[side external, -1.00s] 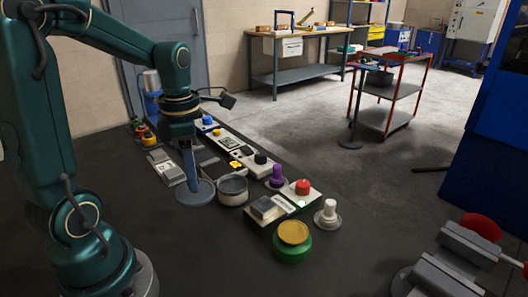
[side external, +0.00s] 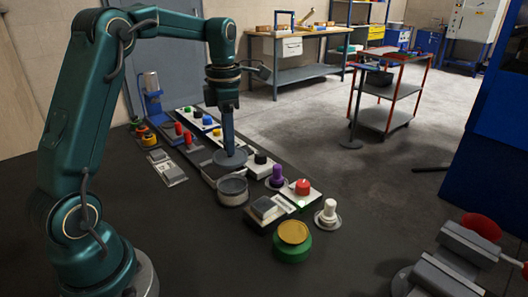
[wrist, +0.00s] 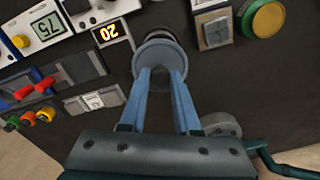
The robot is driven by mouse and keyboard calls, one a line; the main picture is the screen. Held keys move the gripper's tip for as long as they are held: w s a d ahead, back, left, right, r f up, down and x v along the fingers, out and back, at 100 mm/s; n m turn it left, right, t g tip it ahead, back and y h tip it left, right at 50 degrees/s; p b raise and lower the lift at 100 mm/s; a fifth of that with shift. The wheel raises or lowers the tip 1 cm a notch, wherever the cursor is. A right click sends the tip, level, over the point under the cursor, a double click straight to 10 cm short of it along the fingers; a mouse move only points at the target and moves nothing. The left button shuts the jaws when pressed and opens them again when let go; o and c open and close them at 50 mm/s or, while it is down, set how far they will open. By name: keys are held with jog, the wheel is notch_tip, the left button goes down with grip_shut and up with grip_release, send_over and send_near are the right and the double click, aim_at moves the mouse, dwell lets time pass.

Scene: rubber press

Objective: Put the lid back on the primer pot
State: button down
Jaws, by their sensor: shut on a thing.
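My gripper (side external: 229,147) points down and its blue fingers are shut on a flat, round blue-grey lid (side external: 230,161). The primer pot (side external: 233,192) is a short grey pot with an open top and stands on the dark table. The lid is held apart from the pot, straight above it in the side view. In the wrist view my gripper (wrist: 162,72) grips the lid (wrist: 160,55), which hides most of the pot behind it. How well the two line up in depth is hard to tell.
A green pot with a yellow top (side external: 292,240), a white knob (side external: 329,212), a purple knob (side external: 278,176) and a red button (side external: 302,187) stand to the right. Panels with switches (side external: 188,137) lie behind and left. A grey clamp (side external: 450,258) is at front right.

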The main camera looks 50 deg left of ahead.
jog(key=shift+f, duration=3.1)
jog(key=shift+f, duration=0.2)
jog(key=c, duration=0.6)
grip_release()
jog(key=shift+o, duration=0.5)
jog(key=o, duration=0.4)
jog(key=shift+r, duration=3.5)
